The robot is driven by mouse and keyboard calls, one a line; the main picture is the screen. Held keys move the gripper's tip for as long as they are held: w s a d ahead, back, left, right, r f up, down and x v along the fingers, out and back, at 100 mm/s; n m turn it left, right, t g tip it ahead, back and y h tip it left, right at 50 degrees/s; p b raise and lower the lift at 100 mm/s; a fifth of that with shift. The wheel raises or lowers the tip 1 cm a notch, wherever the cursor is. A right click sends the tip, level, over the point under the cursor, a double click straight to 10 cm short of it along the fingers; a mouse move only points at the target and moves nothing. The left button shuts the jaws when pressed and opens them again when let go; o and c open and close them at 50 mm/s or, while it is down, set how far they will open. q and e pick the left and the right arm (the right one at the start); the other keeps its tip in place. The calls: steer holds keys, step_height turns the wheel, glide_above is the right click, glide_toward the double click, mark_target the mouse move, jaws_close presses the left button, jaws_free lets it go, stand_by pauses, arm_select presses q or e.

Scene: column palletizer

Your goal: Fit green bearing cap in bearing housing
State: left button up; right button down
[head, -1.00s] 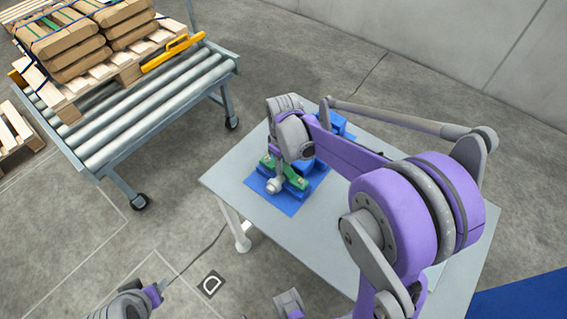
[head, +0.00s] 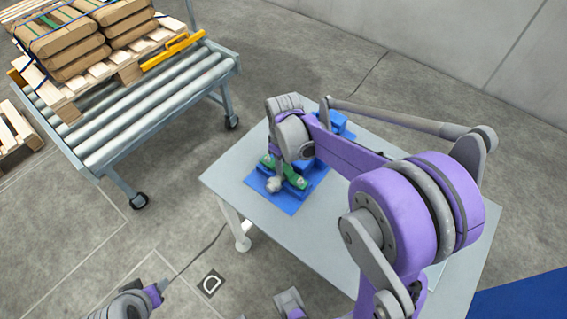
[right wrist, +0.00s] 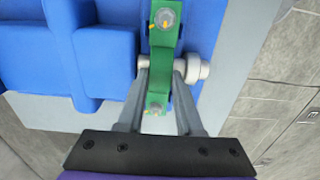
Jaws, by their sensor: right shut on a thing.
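The green bearing cap (head: 296,181) is at the left part of the table, over the blue bearing housing (head: 308,168). My right gripper (head: 279,176) is shut on it from above. In the right wrist view the fingers of my right gripper (right wrist: 160,88) close on both sides of the green cap (right wrist: 165,40), which carries a bolt at each end. A pale shaft (right wrist: 196,69) runs crosswise beneath the cap. The arm hides much of the housing, so I cannot tell if the cap is fully seated. My left gripper (head: 153,291) shows partly at the lower left, apart from the table.
The blue base plate (head: 282,204) lies on the grey table (head: 335,222). More blue blocks (head: 338,122) stand behind the arm. A roller conveyor (head: 150,105) with a wooden pallet and boxes stands at the upper left. The table's front part is clear.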

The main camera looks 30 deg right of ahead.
steer(key=shift+c, duration=2.4)
jaws_free()
step_height(320, 180, up, 11)
steer(key=p, duration=0.1)
